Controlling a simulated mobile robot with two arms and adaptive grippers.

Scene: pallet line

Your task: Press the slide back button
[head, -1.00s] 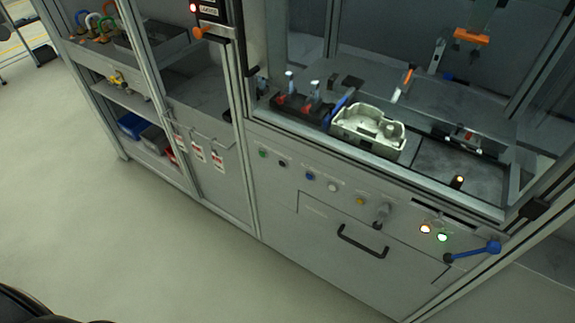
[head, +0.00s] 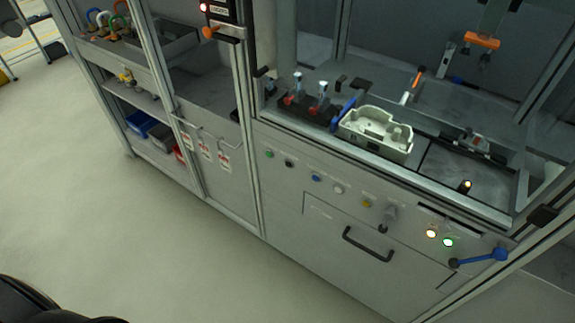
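A row of buttons runs along the sloped front panel (head: 300,190) of the machine in the head view. From left to right there is a green button (head: 269,154), a black button (head: 290,164), a blue button (head: 316,178), a white button (head: 338,189) and a yellow button (head: 367,203). Further right are a lit orange-white button (head: 431,233) and a lit green-white button (head: 448,242). The labels are too small to read, so I cannot tell which is the slide back button. Neither of my grippers is in view.
A light grey casting (head: 376,134) sits on the machine bed above the panel. A black drawer handle (head: 367,244) and a blue lever (head: 485,257) stick out at the front. A shelf cabinet (head: 158,85) stands left. The floor (head: 110,215) in front is clear.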

